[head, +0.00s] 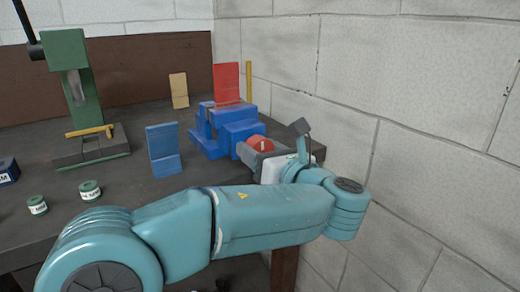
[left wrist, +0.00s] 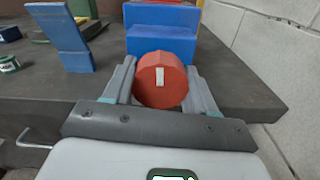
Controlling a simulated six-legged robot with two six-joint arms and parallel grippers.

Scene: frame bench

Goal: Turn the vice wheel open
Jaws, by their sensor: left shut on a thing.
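The vice (head: 222,128) is blue and stands on the dark bench near its right end; its body also shows in the left wrist view (left wrist: 160,40). The vice wheel (left wrist: 161,82) is a red round knob with a white mark on its face, at the near end of the vice. It shows partly in the head view (head: 262,144). My left gripper (left wrist: 162,88) is shut on the wheel, one finger on each side of it. The white mark stands close to upright in the wrist view. My right gripper is not in view.
A blue angled plate (head: 164,150) stands left of the vice. A red plate (head: 226,84) and a yellow bar (head: 249,82) rise behind it. A green press (head: 78,95) and small green tins (head: 90,190) are further left. A block wall (head: 420,110) is close on the right.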

